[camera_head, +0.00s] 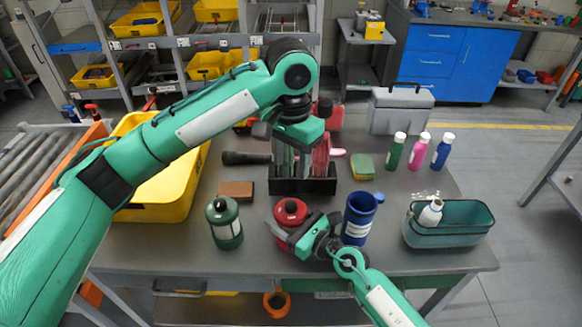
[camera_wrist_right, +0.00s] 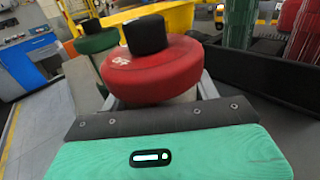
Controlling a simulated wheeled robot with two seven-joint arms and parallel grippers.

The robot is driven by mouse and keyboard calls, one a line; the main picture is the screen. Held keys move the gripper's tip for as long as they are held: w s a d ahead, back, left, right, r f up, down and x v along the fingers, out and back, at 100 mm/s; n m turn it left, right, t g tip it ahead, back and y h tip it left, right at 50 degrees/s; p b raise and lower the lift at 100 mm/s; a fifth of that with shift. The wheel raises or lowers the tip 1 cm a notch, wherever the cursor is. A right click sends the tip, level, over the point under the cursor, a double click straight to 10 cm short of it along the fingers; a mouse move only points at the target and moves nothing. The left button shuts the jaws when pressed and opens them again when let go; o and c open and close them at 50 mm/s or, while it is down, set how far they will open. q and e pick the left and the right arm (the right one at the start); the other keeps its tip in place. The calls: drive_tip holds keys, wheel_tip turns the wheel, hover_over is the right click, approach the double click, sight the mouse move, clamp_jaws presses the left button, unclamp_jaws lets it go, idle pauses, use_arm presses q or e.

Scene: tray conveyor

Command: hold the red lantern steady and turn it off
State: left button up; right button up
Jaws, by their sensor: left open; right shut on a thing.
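The red lantern (camera_head: 291,211) stands upright near the table's front edge. In the right wrist view the lantern (camera_wrist_right: 152,72) has a broad red cap with white lettering like "OFF", a black knob (camera_wrist_right: 146,35) on top and a pale body below. My right gripper (camera_head: 289,235) is shut on the lantern from the front right; its fingers lie on both sides of the body, under the cap. My left gripper (camera_head: 296,165) is open, pointing down at the black bin behind the lantern, apart from the lantern. Its fingertips are hard to make out against the bin's contents.
A green lantern (camera_head: 223,222) stands left of the red one, a blue mug (camera_head: 359,218) close on the right. The black bin (camera_head: 300,186), a brown block (camera_head: 236,190), a yellow crate (camera_head: 160,213) and a teal basket (camera_head: 447,241) surround them. Several bottles stand at the back right.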

idle(0.3)
drive_tip(key=o, duration=1.3)
drive_tip(key=shift+d, duration=0.1)
